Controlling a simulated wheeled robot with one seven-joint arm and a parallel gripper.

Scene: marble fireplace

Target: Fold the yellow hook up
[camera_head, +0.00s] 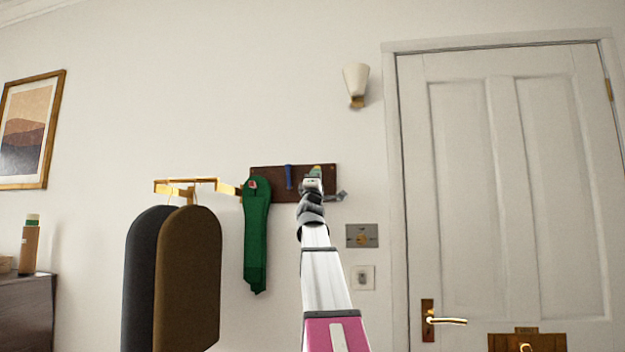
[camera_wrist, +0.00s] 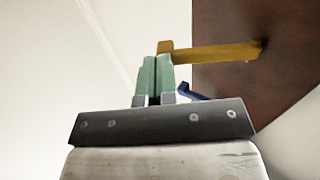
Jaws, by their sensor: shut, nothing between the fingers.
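The yellow hook (camera_wrist: 215,53) sticks out from the brown board (camera_wrist: 225,90) in the wrist view, with its free end toward the left. My gripper (camera_wrist: 155,58) has green fingers that are shut together with nothing between them. Their tips are right at the hook's free end, and I cannot tell if they touch it. In the head view my gripper (camera_head: 315,170) is in front of the board's (camera_head: 270,187) right part and mostly hides the yellow hook.
A blue hook (camera_head: 289,177) is on the board, left of my gripper. A green item (camera_head: 256,240) hangs at the board's left end. Two garment covers (camera_head: 190,280) hang from a brass rack (camera_head: 175,187). A switch plate (camera_head: 362,235) and a door (camera_head: 460,180) are to the right.

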